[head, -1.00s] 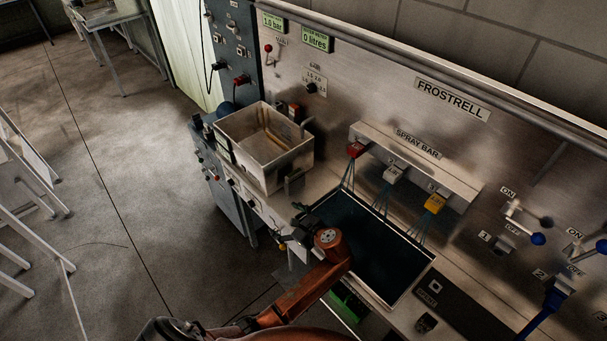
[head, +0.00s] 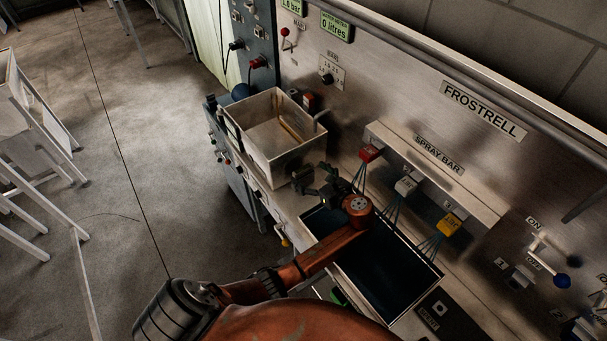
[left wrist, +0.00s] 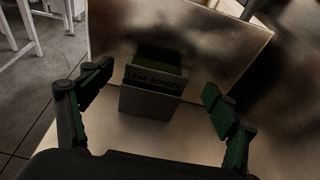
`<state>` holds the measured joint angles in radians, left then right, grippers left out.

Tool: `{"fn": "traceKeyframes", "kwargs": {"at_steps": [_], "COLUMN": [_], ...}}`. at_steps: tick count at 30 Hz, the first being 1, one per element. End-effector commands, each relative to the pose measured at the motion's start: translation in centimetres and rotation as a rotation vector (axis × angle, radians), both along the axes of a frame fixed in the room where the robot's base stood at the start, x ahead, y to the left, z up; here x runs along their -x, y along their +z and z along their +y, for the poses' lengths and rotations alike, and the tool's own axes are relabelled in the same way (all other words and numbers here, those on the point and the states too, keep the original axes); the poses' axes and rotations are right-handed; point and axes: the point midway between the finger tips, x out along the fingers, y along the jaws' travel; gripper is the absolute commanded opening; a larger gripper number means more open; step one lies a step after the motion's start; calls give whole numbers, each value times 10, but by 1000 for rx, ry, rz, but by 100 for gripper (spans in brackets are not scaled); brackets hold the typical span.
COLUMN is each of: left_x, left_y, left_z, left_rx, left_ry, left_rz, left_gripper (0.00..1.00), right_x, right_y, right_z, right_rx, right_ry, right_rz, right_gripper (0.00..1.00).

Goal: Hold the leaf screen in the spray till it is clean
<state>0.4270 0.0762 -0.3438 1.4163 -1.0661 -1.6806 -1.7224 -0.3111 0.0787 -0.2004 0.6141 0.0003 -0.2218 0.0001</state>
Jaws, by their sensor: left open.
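In the left wrist view the leaf screen (left wrist: 160,56) is a dark panel standing in a grey holder (left wrist: 150,103) labelled LEAF SCREEN. My left gripper (left wrist: 157,80) is open, with one finger on each side of the holder and clear space between. In the head view my left gripper (head: 318,181) is between the metal box and the sink, and the screen is hard to make out there. My right gripper is not in view.
Lever valves (head: 545,262) are on the right of the steel back panel. A meter (head: 337,26) reads 0 litres.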

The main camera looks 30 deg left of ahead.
Motion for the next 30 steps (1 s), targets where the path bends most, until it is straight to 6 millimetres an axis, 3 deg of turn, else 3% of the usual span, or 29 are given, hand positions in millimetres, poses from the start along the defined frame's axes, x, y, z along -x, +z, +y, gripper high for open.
{"fn": "traceKeyframes", "kwargs": {"at_steps": [6, 14, 30], "left_x": [-9, -11, -10], "left_y": [-12, -14, -13], "left_z": [30, 36, 36], "left_rx": [-2, 1, 1], "left_ry": [3, 3, 5], "left_rz": [2, 1, 1], "left_gripper": [81, 81, 45], "right_x": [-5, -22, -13], "right_y": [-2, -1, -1], "right_z": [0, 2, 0], "right_rx": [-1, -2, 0], "right_ry": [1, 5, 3], "right_rz": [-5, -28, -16], "right_gripper": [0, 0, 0]}}
